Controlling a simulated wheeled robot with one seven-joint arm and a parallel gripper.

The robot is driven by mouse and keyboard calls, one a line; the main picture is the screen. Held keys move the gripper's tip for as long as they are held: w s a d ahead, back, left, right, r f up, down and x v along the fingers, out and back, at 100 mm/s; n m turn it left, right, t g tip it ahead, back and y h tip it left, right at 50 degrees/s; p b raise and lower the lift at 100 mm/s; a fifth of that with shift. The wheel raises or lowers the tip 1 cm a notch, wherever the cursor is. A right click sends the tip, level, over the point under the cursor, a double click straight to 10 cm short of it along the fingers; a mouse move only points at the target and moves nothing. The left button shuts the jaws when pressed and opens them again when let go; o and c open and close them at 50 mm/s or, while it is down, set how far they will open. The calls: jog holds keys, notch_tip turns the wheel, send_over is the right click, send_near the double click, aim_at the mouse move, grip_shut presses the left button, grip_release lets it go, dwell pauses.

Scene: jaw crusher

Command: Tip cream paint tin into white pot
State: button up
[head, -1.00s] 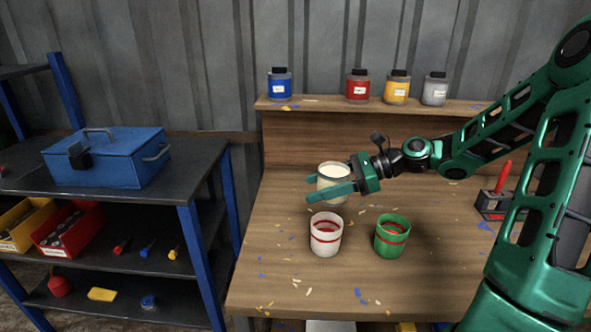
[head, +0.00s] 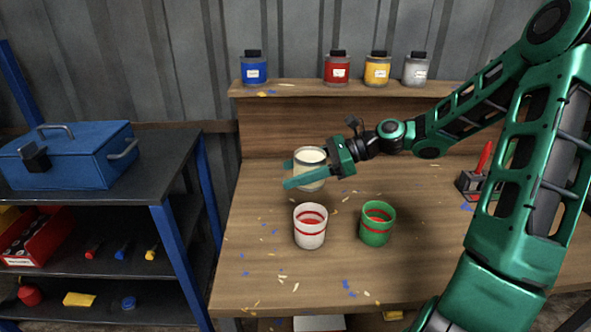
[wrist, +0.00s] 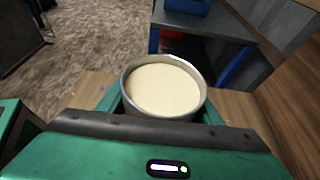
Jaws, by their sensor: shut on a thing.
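The cream paint tin (head: 312,157) is a grey tin full of cream paint, held upright between the fingers of my gripper (head: 303,178). The wrist view shows the tin (wrist: 165,88) from above, its paint surface level inside the rim. The gripper is shut on the tin's sides. The white pot (head: 310,236) has a red band and a red inside, and stands upright on the bench in front of the tin. The tin is behind the pot in the head view, not over it. I cannot tell how high the tin is above the bench.
A green pot (head: 376,228) with a red band stands just right of the white pot. Several bottles, such as a red one (head: 337,70), stand on the shelf behind. A tool holder (head: 478,187) is at the right. The bench (head: 255,270) front is clear but for paint flecks.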

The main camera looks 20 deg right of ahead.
jog(key=shift+a+f, duration=0.1)
jog(key=shift+f, duration=1.4)
jog(key=shift+w+r+n+t, duration=0.25)
jog(key=shift+n+t, duration=0.05)
jog(key=shift+n, duration=0.3)
jog(key=shift+d, duration=0.2)
jog(key=shift+w, duration=0.1)
jog(key=shift+w+d+r+n+t+h, duration=0.1)
jog(key=shift+w+r+n+t+h, duration=0.1)
jog(key=shift+n+t, duration=0.25)
jog(key=shift+w+d+r+n+t+h, duration=0.15)
jog(key=shift+w+n+t+h, duration=0.1)
jog(key=shift+n, duration=0.3)
dwell(0.8)
jog(key=shift+a, duration=0.1)
dwell(0.4)
jog(key=shift+f, duration=0.1)
dwell(0.4)
jog(key=shift+f+n+t, duration=0.15)
jog(key=shift+n+t, duration=0.15)
